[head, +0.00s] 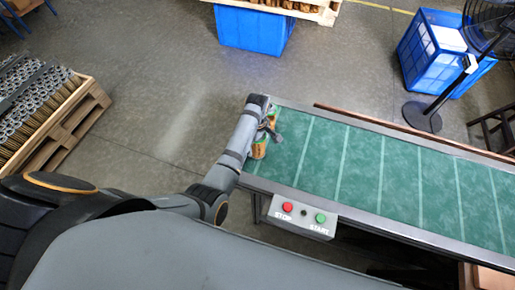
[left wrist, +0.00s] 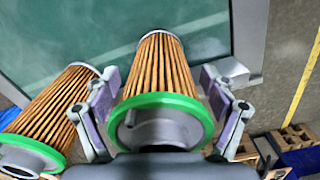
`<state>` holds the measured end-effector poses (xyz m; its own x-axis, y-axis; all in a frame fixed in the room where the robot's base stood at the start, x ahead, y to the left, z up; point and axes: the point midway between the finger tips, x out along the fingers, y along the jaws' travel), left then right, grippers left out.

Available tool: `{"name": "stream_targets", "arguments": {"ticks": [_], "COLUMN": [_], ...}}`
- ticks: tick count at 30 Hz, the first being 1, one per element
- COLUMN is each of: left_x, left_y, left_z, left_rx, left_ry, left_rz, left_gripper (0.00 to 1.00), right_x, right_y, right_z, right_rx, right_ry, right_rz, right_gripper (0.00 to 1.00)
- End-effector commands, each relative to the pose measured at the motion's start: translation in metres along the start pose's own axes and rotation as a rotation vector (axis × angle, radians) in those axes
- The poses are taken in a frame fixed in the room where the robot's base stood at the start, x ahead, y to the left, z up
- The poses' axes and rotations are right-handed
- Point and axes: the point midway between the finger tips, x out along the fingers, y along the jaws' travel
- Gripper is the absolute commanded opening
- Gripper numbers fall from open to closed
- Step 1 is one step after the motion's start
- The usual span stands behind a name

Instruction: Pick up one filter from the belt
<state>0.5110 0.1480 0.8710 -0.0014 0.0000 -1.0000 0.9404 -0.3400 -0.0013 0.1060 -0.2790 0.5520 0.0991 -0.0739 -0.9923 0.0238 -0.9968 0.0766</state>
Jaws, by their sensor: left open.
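Two pleated orange-brown filters with green end rings stand out in the left wrist view. One filter (left wrist: 162,70) lies between the fingers of my left gripper (left wrist: 160,82), with a finger on each side. The fingers are open and show gaps to it. The second filter (left wrist: 52,105) is to the left, outside the left finger. In the head view my left gripper (head: 271,131) is at the left end of the green belt (head: 355,165). A filter (head: 259,150) shows beside it, partly hidden by my arm. My right gripper is not in view.
The rest of the belt is clear. A control box (head: 302,217) with stop and start buttons is on its near side. Blue crates (head: 253,30) and a fan (head: 421,116) stand beyond. A loaded pallet (head: 62,130) is at the left.

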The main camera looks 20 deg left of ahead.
Motion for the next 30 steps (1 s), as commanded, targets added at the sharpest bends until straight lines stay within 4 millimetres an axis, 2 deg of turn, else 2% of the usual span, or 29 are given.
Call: {"name": "stream_targets", "arguments": {"ticks": [5, 6, 18, 26, 30], "left_x": [-0.002, -0.002, -0.001, -0.003, -0.01], "left_y": [0.0, 0.0, 0.0, 0.0, 0.0], "left_z": [0.0, 0.0, 0.0, 0.0, -0.001], "left_rx": [0.0, 0.0, 0.0, 0.001, 0.002], "left_ry": [0.0, 0.0, 0.0, -0.001, 0.0], "left_rz": [0.001, 0.001, 0.0, -0.001, -0.001], "left_gripper": [0.84, 0.81, 0.28, 0.28, 0.28], "right_x": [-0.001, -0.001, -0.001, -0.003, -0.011], "right_y": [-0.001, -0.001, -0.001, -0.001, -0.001], "right_z": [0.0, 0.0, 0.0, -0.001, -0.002], "right_rx": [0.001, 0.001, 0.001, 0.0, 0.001], "right_ry": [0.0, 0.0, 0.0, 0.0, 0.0], "right_rz": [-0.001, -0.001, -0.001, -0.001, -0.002], "right_gripper": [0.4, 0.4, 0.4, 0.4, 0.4]}}
